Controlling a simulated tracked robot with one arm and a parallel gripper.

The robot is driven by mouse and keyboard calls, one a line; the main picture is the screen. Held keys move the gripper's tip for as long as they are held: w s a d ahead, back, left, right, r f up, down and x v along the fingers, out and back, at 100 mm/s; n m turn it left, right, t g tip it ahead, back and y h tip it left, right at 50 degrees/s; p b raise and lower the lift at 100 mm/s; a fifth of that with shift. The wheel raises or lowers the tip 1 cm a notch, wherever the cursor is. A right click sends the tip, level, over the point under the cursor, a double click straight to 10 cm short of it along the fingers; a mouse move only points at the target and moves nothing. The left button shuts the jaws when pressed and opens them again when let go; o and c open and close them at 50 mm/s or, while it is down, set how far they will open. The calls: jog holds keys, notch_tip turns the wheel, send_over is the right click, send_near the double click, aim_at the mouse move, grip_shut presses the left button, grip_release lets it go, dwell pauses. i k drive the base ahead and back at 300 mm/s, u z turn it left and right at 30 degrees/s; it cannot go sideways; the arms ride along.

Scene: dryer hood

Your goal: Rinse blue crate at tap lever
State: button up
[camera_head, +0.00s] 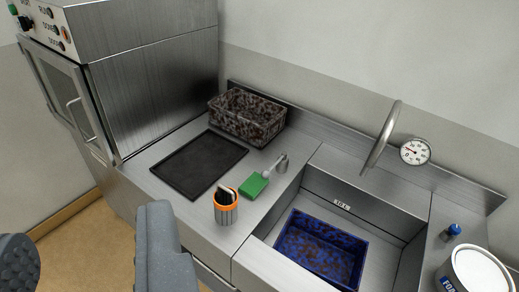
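The blue crate (320,248) sits in the sink basin (350,202), covered in brown speckles of dirt. The curved metal tap spout (382,140) rises at the back of the sink, behind and above the crate; no water shows. A small metal fitting (282,163) stands at the sink's left back corner; I cannot tell if it is the tap lever. A small blue knob (454,229) is right of the sink. My gripper (92,250) is at the lower left, fingers wide apart and nothing between them, left of the sink and apart from the crate.
A dark speckled crate (247,116) and a black mat (198,163) are on the left counter. A green brush (254,185) and an orange-rimmed cup (226,208) stand near the sink. A white tub (474,270) is at right. The steel hood machine (155,85) stands left.

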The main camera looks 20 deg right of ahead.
aim_at(265, 174)
jog(key=z, duration=0.4)
jog(key=i, duration=0.9)
jog(key=z, duration=0.7)
